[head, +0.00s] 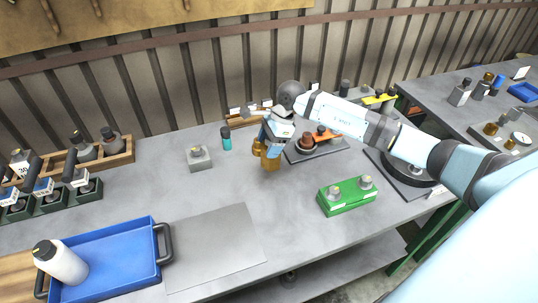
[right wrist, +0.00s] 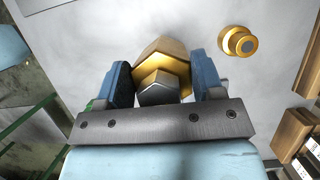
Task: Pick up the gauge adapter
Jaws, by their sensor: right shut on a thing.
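The gauge adapter (right wrist: 163,58) is a brass hexagonal piece with a grey hexagonal end. It sits between the two blue fingers of my right gripper (right wrist: 161,82) in the right wrist view. In the head view my right gripper (head: 273,143) points down over the middle of the table, and the brass of the adapter (head: 271,164) shows below it. The gripper is shut on it. I cannot tell whether the adapter touches the table. My left gripper is not in view.
A smaller brass part (right wrist: 238,42) stands close beside the held piece. A grey block (head: 198,158) and a teal-and-black bottle (head: 226,138) are to the left. A green block (head: 347,196) is at right. A blue tray (head: 112,262) and grey mat (head: 214,247) lie in front left.

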